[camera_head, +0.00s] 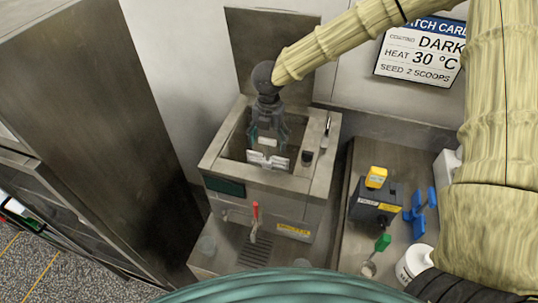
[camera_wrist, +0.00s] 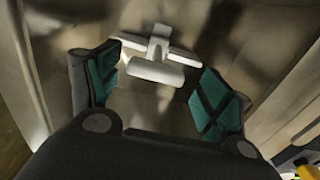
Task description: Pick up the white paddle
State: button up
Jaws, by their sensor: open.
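The white paddle (camera_head: 268,160) is inside the open metal tank (camera_head: 322,150), near its front wall. In the wrist view the white paddle (camera_wrist: 157,52) shows a crossbar, a short centre stem and a thicker bar, above brown metal surfaces. My gripper (camera_head: 267,138) reaches down into the tank, close to the paddle. In the wrist view my gripper (camera_wrist: 160,82) is open, with teal pads to the left and right of the paddle's near bar. I see no clear contact, and the height gap is hard to judge.
The tank walls surround my gripper closely. A black knob (camera_head: 307,156) sits on its right rim, and a red-handled tap (camera_head: 255,215) is on its front.

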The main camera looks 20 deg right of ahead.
jog(key=shift+f, duration=0.3)
jog(key=shift+w+a+f, duration=0.1)
jog(key=shift+w+f, duration=0.45)
jog(key=shift+w, duration=0.05)
jog(key=shift+s+r, duration=0.2)
jog(key=shift+s, duration=0.05)
jog(key=shift+c, duration=0.6)
jog(key=shift+s+r, duration=0.1)
jog(key=c, duration=1.4)
